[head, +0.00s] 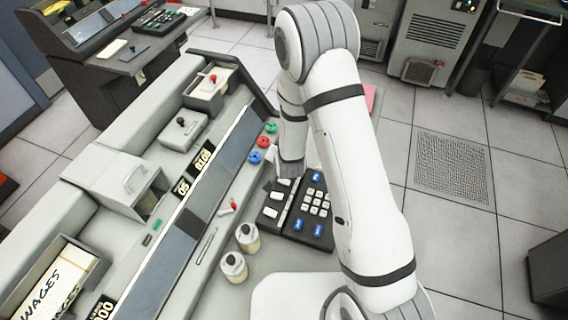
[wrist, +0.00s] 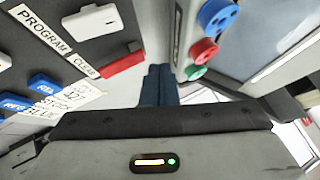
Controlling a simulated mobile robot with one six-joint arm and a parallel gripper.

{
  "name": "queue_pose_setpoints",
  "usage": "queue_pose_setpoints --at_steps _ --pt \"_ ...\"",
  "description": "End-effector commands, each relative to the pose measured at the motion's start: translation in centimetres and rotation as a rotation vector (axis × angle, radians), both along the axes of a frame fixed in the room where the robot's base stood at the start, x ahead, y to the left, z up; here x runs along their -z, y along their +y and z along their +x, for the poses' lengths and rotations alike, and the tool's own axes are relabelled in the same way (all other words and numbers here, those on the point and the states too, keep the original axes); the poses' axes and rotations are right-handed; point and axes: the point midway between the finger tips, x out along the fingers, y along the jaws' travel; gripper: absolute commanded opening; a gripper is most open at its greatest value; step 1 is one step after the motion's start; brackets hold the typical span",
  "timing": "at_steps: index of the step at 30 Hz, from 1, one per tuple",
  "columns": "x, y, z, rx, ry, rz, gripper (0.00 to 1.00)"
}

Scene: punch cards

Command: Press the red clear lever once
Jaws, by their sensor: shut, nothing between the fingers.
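The red clear lever (wrist: 122,66) sticks out from the edge of a dark keypad unit, beside a label reading CLEAR, in the wrist view. My gripper (wrist: 159,82) is shut and empty, with its dark fingertips just right of the lever's end in that view. I cannot tell whether they touch it. In the head view the dark keypad unit (head: 292,222) stands on the desk, and my arm hides the red lever and the fingertips.
A white lever (wrist: 92,20) sits by the PROGRAM label, with blue keys (wrist: 43,81) nearby. Blue (head: 255,157), red (head: 263,142) and green (head: 271,127) knobs stand beside the unit. Two lidded pots (head: 233,267) and a small red-tipped switch (head: 231,205) are on the desk.

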Motion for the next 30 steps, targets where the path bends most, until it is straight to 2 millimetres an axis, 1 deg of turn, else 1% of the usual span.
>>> queue_pose_setpoints --at_steps 7,18,30 --pt "0.84 -0.09 0.09 0.0 0.0 0.0 0.0" --pt "0.73 -0.12 0.09 0.001 0.0 -0.001 0.0" --pt "1.06 -0.16 0.09 0.001 0.0 -0.001 0.0"
